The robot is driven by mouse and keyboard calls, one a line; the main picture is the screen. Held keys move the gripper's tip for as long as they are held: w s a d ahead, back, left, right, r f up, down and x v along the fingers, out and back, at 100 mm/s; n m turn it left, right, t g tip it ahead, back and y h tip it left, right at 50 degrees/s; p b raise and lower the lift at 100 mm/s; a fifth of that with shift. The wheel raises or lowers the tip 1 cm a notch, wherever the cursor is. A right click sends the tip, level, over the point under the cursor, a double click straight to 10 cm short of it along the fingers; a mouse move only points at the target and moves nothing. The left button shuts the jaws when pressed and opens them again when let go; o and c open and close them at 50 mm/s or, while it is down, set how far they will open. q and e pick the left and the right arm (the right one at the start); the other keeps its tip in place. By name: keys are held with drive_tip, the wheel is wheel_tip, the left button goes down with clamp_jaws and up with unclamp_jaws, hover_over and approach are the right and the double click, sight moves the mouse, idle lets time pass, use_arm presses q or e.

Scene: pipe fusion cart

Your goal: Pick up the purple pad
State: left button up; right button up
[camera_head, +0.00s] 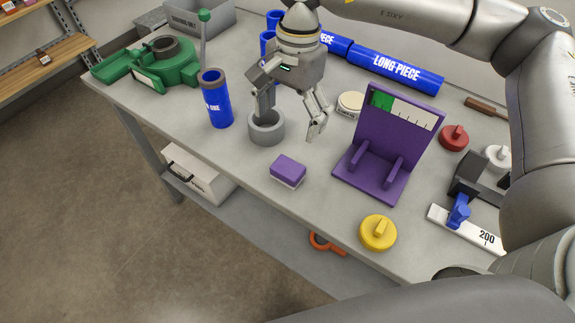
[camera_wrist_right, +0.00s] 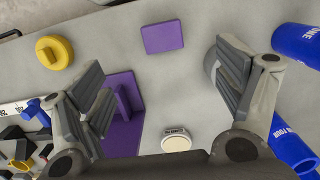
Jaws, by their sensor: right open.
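The purple pad (camera_head: 288,170) is a small block with a paler lower layer, lying on the table near its front edge in the head view. It also shows in the right wrist view (camera_wrist_right: 162,37), at the top centre, flat on the table and clear of the fingers. My right gripper (camera_head: 290,117) is open and empty above the table, behind the pad in the head view. One finger overlaps the grey ring (camera_head: 266,128) in the head view; I cannot tell whether they touch. In the wrist view the fingers (camera_wrist_right: 162,95) stand wide apart. My left gripper is not in view.
A purple stand (camera_head: 372,178) with a scale is right of the pad, and a yellow knobbed cap (camera_head: 378,233) lies near the front edge. A blue pipe piece (camera_head: 216,100) stands at left. Long blue pipes (camera_head: 395,70) lie behind. Table around the pad is clear.

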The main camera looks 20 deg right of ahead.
wheel_tip(320, 180, down, 6)
drive_tip(key=b, duration=0.4)
drive_tip(key=shift+b, duration=0.3)
hover_over(288, 167)
wheel_tip(288, 167, down, 4)
drive_tip(key=shift+f+p, duration=0.15)
drive_tip(key=shift+p, duration=0.3)
wheel_tip(288, 167, down, 5)
drive_tip(key=shift+r+p, duration=0.15)
drive_tip(key=shift+p, duration=0.8)
drive_tip(key=shift+f, duration=0.55)
drive_tip(key=c, duration=1.1)
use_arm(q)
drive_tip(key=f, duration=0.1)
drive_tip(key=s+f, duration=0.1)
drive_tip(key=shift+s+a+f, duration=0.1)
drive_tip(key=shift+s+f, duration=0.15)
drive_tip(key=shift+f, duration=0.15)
use_arm(e)
drive_tip(key=shift+r, duration=0.1)
